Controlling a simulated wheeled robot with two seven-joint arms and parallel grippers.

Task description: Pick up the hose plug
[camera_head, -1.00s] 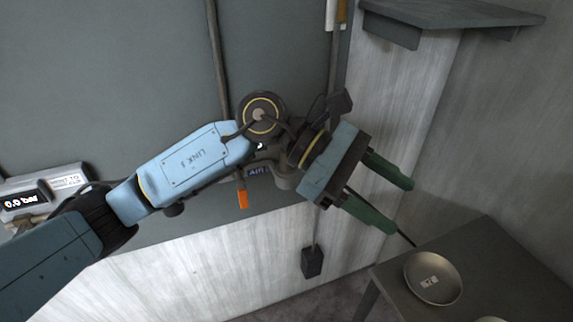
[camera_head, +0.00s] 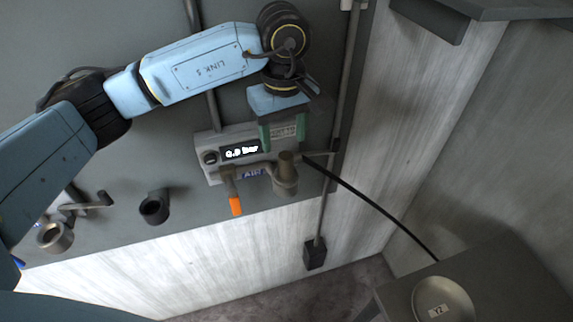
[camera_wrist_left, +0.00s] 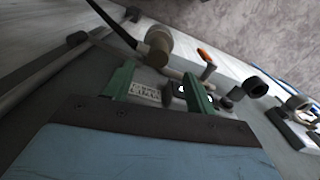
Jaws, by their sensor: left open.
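The black hose (camera_head: 375,200) rises from the table side to the air panel (camera_head: 228,150) on the wall and ends at a tan-grey cylindrical fitting (camera_head: 286,178). I cannot clearly tell the hose plug from this fitting. In the left wrist view, the fitting (camera_wrist_left: 158,42) and hose (camera_wrist_left: 112,24) lie just beyond the fingertips. My left gripper (camera_head: 283,142) is open, its green fingers pointing down over the panel, just above the fitting. Its two fingers also show in the left wrist view (camera_wrist_left: 158,70), apart with nothing clearly held. My right gripper is not seen.
An orange-tipped lever (camera_head: 235,204) hangs beside the fitting. A dark ring holder (camera_head: 154,208) and a metal ring (camera_head: 55,238) are on the wall at left. A grey table (camera_head: 520,270) with a metal bowl (camera_head: 440,300) stands at lower right.

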